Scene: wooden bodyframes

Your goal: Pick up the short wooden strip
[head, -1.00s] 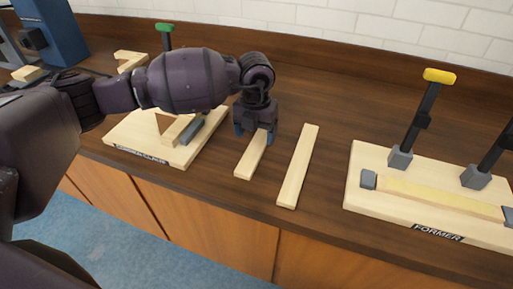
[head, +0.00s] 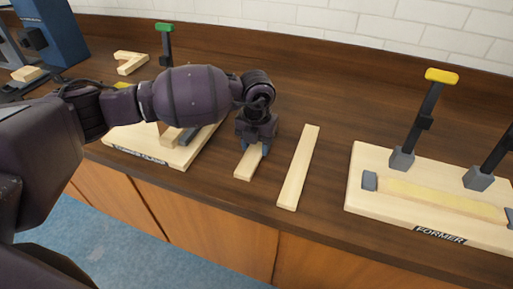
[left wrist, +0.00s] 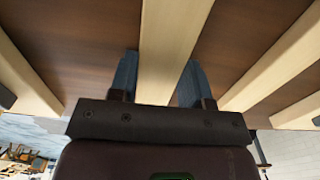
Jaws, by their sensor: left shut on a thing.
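The short wooden strip (head: 248,165) is pale and lies flat on the brown counter, left of a longer strip. My left gripper (head: 255,148) comes down over its far part from above and hides that part. It is shut on the strip. In the left wrist view the strip (left wrist: 170,40) runs between the two blue fingers of the gripper (left wrist: 157,82). I see no clear gap under the strip. My right gripper is out of view.
The longer wooden strip (head: 298,168) lies close by on the right. A board labelled FORMER (head: 395,210) with yellow-topped clamps stands further right. A clamp board (head: 130,136) with wooden pieces is on the left, partly behind my arm. The counter's front edge is near.

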